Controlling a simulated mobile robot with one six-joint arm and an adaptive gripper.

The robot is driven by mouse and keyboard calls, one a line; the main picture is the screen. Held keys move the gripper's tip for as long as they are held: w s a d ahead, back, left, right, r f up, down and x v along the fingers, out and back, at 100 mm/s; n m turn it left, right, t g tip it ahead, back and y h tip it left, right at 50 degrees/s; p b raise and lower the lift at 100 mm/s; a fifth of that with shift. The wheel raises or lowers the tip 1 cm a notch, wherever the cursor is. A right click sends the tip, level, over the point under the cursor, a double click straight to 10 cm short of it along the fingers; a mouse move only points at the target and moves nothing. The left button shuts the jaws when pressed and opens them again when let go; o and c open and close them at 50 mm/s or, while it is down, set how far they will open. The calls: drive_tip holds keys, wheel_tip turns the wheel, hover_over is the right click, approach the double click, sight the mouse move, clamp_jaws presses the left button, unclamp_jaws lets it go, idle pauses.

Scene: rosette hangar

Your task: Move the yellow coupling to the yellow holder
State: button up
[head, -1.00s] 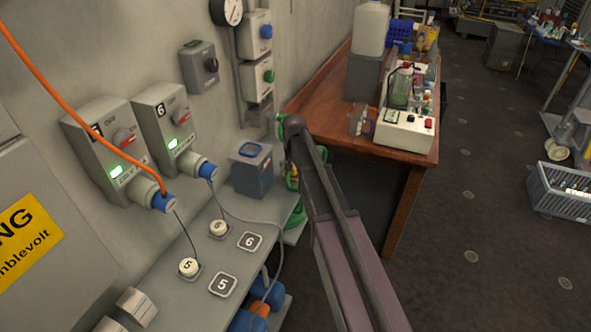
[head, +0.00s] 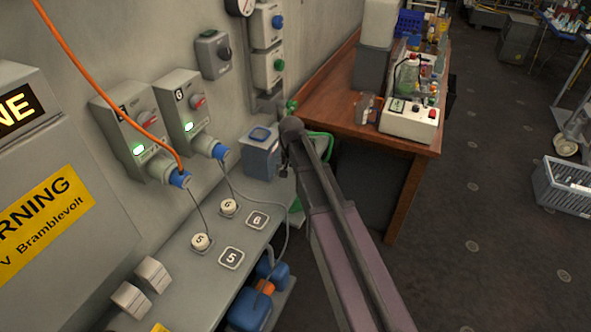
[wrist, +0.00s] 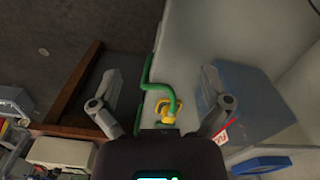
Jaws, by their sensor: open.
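The yellow coupling (wrist: 168,108) shows in the wrist view at the end of a green hose (wrist: 149,75). It lies between the spread fingers of my gripper (wrist: 162,82), close to the gripper body, whose front edge partly hides it. The fingers stand apart on either side and do not visibly touch it. In the head view my arm hides the coupling and the gripper's fingers; part of the green hose (head: 322,137) shows beside the arm's end. I cannot make out a yellow holder in either view.
A blue-grey box (head: 262,157) stands just left of my arm's end; in the wrist view this box (wrist: 235,100) is close to the right finger. A wooden bench (head: 335,103) with equipment lies beyond. Numbered sockets with cables line the wall.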

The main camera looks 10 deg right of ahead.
drive_tip(key=shift+s+a+r+p, duration=0.3)
drive_tip(key=shift+s+a, duration=0.15)
drive_tip(key=shift+s, duration=0.25)
drive_tip(key=shift+s+a+r+p, duration=0.15)
drive_tip(key=shift+s+a+r, duration=0.2)
drive_tip(key=shift+s, duration=0.35)
drive_tip(key=shift+s+a+r+p, duration=0.25)
drive_tip(key=shift+s+a, duration=0.25)
drive_tip(key=shift+s, duration=0.2)
drive_tip(key=shift+f, duration=0.1)
drive_tip(key=s+d+n, duration=0.3)
drive_tip(key=s+d, duration=0.5)
drive_tip(key=s, duration=0.5)
drive_tip(key=shift+s+d+n, duration=0.25)
drive_tip(key=shift+d+n, duration=0.15)
